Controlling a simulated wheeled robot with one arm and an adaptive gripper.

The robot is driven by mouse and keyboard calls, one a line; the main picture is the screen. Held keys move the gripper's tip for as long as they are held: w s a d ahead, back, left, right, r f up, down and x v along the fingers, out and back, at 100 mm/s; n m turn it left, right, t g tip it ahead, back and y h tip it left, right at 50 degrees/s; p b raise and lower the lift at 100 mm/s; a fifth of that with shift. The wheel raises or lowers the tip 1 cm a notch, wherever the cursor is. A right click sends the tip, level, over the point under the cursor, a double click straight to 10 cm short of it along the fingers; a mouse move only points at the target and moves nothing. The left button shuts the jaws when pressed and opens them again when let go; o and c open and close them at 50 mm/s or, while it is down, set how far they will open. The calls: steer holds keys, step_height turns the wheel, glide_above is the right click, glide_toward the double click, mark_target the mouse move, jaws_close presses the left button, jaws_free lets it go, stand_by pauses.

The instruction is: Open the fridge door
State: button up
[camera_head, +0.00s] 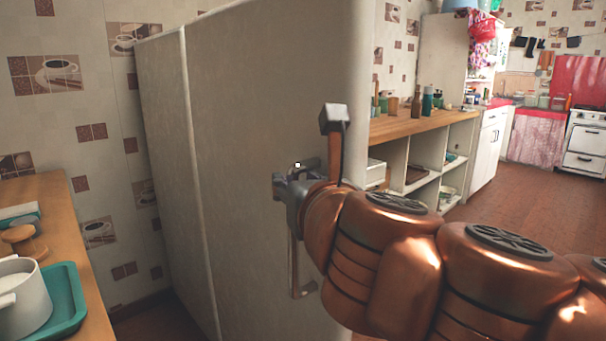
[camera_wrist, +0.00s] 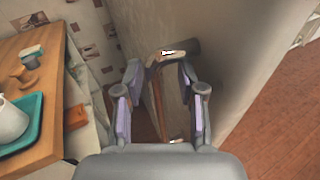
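The fridge (camera_head: 240,120) is a tall, pale, worn cabinet in the middle-left of the head view, with a vertical seam towards its left side. Its handle is a thin metal bar (camera_head: 294,262) on the pale face, partly hidden by my gripper (camera_head: 292,183). In the wrist view the handle (camera_wrist: 157,105) runs between the two fingers of my gripper (camera_wrist: 161,74). The fingers are spread, with visible space at the handle's sides. I cannot tell whether either finger touches it. I see no clear gap at the door.
A wooden counter (camera_head: 60,215) with a teal tray (camera_head: 68,300) and a white pot (camera_head: 25,305) stands at the left. A long wooden counter (camera_head: 420,123) with open shelves stands behind the fridge's right side. The brown floor (camera_head: 520,230) at the right is clear.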

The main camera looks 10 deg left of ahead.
steer(key=shift+s+a+r+p, duration=0.2)
steer(key=shift+s+p, duration=0.3)
steer(key=shift+s, duration=0.35)
steer(key=shift+s+a+r+p, duration=0.1)
steer(key=shift+s+a+p, duration=0.1)
steer(key=shift+s+p, duration=0.45)
steer(key=shift+s+f, duration=0.1)
steer(key=shift+s, duration=0.05)
